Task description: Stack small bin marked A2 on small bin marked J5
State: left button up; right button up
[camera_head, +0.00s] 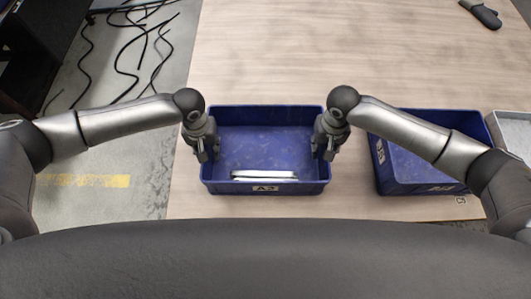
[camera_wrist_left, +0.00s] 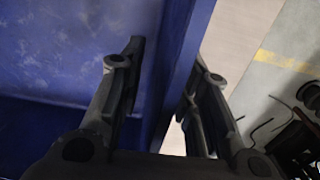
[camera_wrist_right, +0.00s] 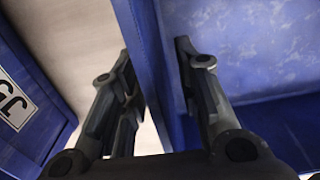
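A blue bin (camera_head: 225,185) stands on the table in the middle of the head view. Its front label looks like A2. A silvery bracket (camera_head: 264,175) lies in it near the front wall. A second blue bin (camera_head: 415,185) stands to its right; its side label reads J5 in the right wrist view (camera_wrist_right: 14,100). My left gripper (camera_head: 203,150) straddles the A2 bin's left wall, one finger inside and one outside, close against it (camera_wrist_left: 167,60). My right gripper (camera_head: 328,148) straddles the right wall likewise (camera_wrist_right: 152,60).
A pale tray (camera_head: 510,125) stands at the right edge, beside the J5 bin. A narrow strip of table separates the bins. Loose black cables (camera_head: 140,50) lie on the floor at left.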

pick_arm(q)
grip_shut()
pick_arm(e)
grip_shut()
pick_arm(q)
jog(key=shift+w+r, duration=0.1)
jog(key=shift+r, duration=0.05)
pick_arm(e)
jog(key=shift+w+r, duration=0.1)
jog(key=shift+r, duration=0.05)
